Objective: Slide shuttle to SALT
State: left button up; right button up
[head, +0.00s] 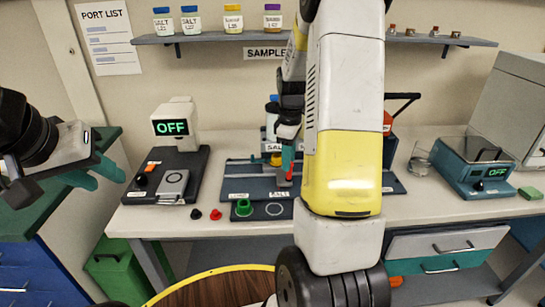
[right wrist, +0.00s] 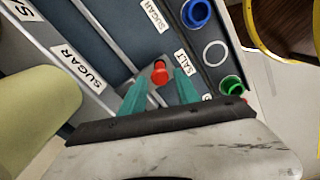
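The shuttle's red knob (right wrist: 160,70) stands on the dark rail board, by the SALT label (right wrist: 182,62) in the right wrist view. My right gripper (right wrist: 160,82) is open, with one teal fingertip on each side of the knob; a gap shows, and I cannot tell any contact. In the head view the right gripper (head: 287,165) points down over the board (head: 238,187), behind the SALT label (head: 279,195). My forearm hides the board's middle right. My left gripper (head: 95,172) is open and empty at the left, away from the board.
In front of the board is a strip with a green socket (head: 243,208) and a white ring (head: 274,209); a blue socket (right wrist: 196,12) shows in the right wrist view. A device reading OFF (head: 172,128) stands left. A shelf (head: 225,38) with jars runs above.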

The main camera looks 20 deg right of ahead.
jog(key=shift+r, duration=2.15)
jog(key=shift+s+a+r, duration=0.1)
jog(key=shift+a+r, duration=0.05)
jog(key=s+a+r+m+t+y, duration=0.1)
jog(key=s+a+r+m+t, duration=0.2)
jog(key=s, duration=0.7)
jog(key=s+a+r+m+t+y, duration=0.1)
jog(key=s+a+r+m+t, duration=0.2)
jog(key=s+a+r+m, duration=0.3)
jog(key=s+a+r, duration=0.4)
jog(key=a+r, duration=0.1)
jog(key=shift+s+a+r+m, duration=0.15)
jog(key=shift+s+r+m, duration=0.1)
jog(key=shift+m, duration=0.15)
